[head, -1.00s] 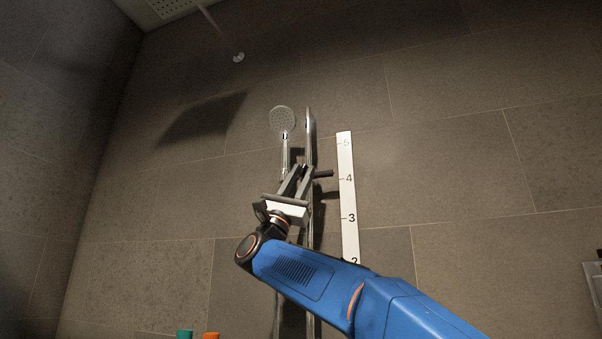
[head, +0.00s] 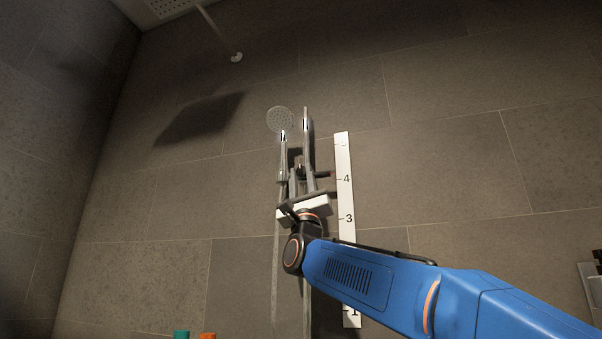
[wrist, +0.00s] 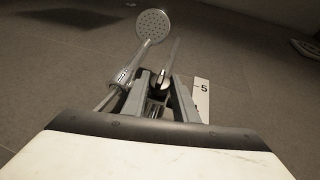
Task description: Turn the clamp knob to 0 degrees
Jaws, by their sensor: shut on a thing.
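The clamp knob (wrist: 161,78) shows in the wrist view as a dark rounded piece with a bright strip, on the chrome rail. My gripper (wrist: 160,88) has a grey finger on each side of it and is shut on it. In the head view my gripper (head: 301,172) points up at the rail, and its fingers hide most of the knob. A dark bar (head: 323,174) sticks out to the right of the clamp, towards the scale. The knob's angle cannot be read.
The hand shower (head: 281,121) hangs just left of the gripper, its handle close to the left finger. The vertical rail (head: 307,125) runs up the tiled wall. A white numbered scale (head: 346,195) stands to the right. An overhead shower panel (head: 170,8) is high at the upper left.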

